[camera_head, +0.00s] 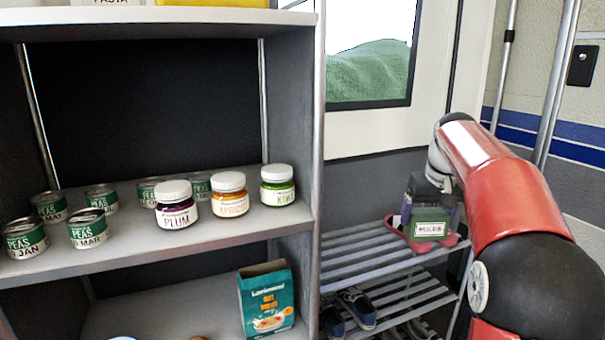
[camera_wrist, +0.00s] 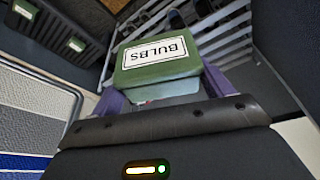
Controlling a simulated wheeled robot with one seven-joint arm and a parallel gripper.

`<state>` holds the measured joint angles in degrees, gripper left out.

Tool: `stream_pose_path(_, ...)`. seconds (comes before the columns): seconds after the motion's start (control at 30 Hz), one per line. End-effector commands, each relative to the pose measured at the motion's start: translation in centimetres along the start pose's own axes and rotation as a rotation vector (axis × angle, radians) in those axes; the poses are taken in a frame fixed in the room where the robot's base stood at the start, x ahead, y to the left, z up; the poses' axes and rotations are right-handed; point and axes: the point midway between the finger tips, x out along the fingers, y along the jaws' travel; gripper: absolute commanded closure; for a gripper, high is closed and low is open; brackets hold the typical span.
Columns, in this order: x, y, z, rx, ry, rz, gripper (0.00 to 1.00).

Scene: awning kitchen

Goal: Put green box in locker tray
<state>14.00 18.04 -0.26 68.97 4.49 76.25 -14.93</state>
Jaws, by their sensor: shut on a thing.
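The green box (camera_wrist: 160,62) carries a white label reading BULBS in the wrist view. In the head view the green box (camera_head: 429,216) is at the right, just over the upper slatted shelf. My gripper (camera_wrist: 163,90) has its purple fingers on either side of the box and is shut on it.
The slatted rack (camera_head: 350,250) holds red-pink items (camera_head: 396,225) by the box and dark shoes (camera_head: 357,308) lower down. A grey shelf unit (camera_head: 120,248) at left bears tins, jars and a teal carton (camera_head: 266,299). Its upright side panel stands between it and the rack.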

Motion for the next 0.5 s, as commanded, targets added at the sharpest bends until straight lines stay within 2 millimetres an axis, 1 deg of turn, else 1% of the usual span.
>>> stream_pose_path(0.03, 1.0, -0.3, 0.0, -0.001, -0.005, -0.003, 0.50)
stream_pose_path(0.17, 3.1, -0.8, 0.1, 0.001, -0.004, -0.005, 0.50)
stream_pose_path(0.27, 5.1, -1.2, 0.2, 0.002, -0.005, -0.008, 0.50)
stream_pose_path(0.37, 7.4, -1.8, 0.5, 0.002, -0.005, -0.010, 0.50)
stream_pose_path(0.47, 10.1, -2.5, 1.1, 0.004, -0.007, -0.012, 0.50)
stream_pose_path(0.5, 11.3, -2.9, 1.4, 0.005, -0.007, -0.013, 0.50)
